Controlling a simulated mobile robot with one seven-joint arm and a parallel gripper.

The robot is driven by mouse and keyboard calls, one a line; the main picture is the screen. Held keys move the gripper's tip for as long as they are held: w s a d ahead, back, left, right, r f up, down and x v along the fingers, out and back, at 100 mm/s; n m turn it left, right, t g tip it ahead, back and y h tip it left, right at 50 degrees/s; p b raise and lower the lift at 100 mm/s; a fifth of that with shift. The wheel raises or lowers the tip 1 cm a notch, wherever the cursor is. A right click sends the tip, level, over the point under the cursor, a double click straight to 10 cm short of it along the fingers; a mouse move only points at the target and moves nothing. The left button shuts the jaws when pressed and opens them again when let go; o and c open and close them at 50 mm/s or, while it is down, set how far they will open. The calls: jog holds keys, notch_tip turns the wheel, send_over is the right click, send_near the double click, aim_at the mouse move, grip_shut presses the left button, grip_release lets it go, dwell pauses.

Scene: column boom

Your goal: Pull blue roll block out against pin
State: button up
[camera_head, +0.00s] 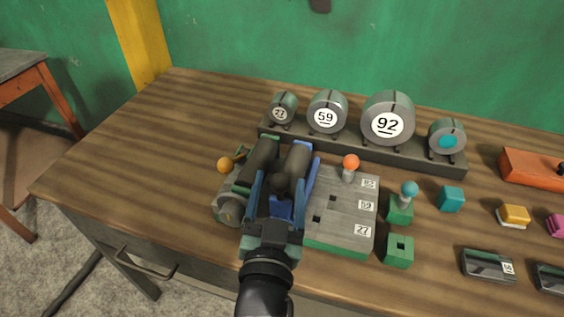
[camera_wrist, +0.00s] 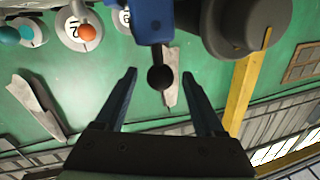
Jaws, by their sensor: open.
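The blue roll block (camera_wrist: 151,20) shows at the top of the wrist view, with a black ball knob (camera_wrist: 160,78) hanging from it. My gripper (camera_wrist: 159,73) is open, its fingers on either side of the knob with gaps visible. In the head view the blue block (camera_head: 282,209) is partly hidden by my gripper (camera_head: 285,178), beside dark grey rollers (camera_head: 262,155). An orange-topped pin (camera_head: 350,163) stands upright in the grey board (camera_head: 335,205) at its 92 row. A teal-topped pin (camera_head: 409,189) stands in a small green block.
A rack (camera_head: 360,148) of numbered round weights stands behind the board. An orange knob (camera_head: 225,165) is left of the rollers. A teal cube (camera_head: 452,198), a green holed block (camera_head: 397,251) and dark labelled pieces (camera_head: 488,266) lie at right. The table's left side is clear.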

aim_at(282, 169)
jog(key=shift+w+d, duration=0.15)
jog(key=shift+w, duration=2.25)
grip_shut()
